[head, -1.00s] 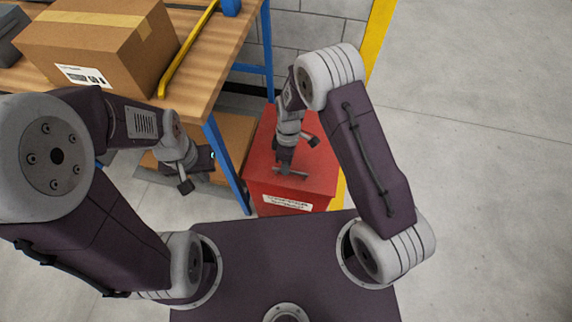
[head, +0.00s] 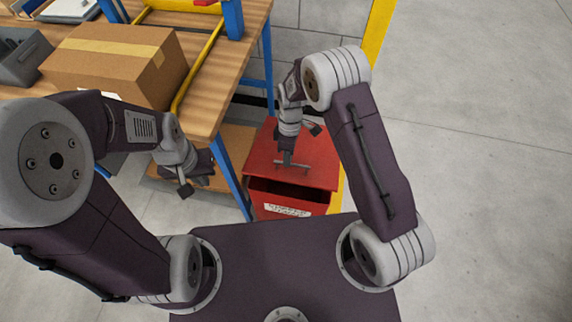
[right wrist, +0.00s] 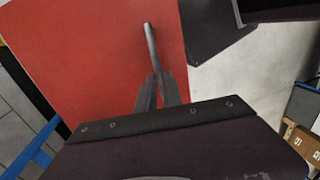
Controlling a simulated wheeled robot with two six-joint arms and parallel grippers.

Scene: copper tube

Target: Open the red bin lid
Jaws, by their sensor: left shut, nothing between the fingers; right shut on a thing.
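The red bin (head: 290,211) stands on the floor beyond my base, with a white label on its front. Its lid (head: 315,172) is tilted up a little at the near edge, and a dark gap shows between lid and bin. My right gripper (head: 288,165) is shut on the grey bar handle (head: 302,166) on top of the lid. In the right wrist view the fingers (right wrist: 160,92) close around the handle (right wrist: 150,45) against the red lid (right wrist: 90,60). My left gripper (head: 185,190) is shut and empty, left of the bin, beside the workbench.
A wooden workbench (head: 210,100) with blue legs stands at the left, close to the bin. A cardboard box (head: 115,62) and a yellow rail (head: 190,80) are on it. A block wall is behind the bin. Open concrete floor (head: 480,180) lies to the right.

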